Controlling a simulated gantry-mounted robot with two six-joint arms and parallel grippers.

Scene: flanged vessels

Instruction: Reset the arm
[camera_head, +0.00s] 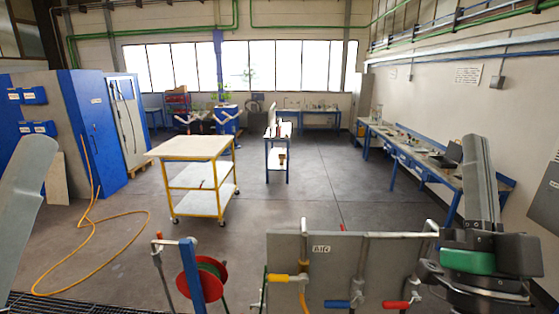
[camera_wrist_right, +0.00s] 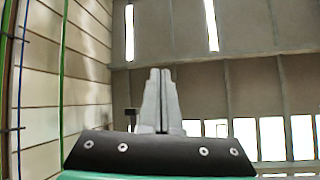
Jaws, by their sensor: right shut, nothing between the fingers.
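My right gripper (camera_wrist_right: 160,78) shows in the right wrist view as two grey fingers lying side by side, shut with nothing between them. They point toward the upper wall and windows, clear of any object. In the head view, my right wrist with its black and green housing (camera_head: 468,262) is at the lower right, with a grey upright part above it. It overlaps the right end of a grey panel in the picture; I cannot tell the gap in depth. Only a pale grey part of my left arm (camera_head: 22,200) shows at the left edge. My left gripper is out of view.
A grey panel (camera_head: 340,262) with yellow, blue and red handles stands in front. A hose reel (camera_head: 208,280) is beside it. A yellow-framed cart (camera_head: 198,147), blue cabinets (camera_head: 90,125) and a long right-hand workbench (camera_head: 410,152) stand farther off.

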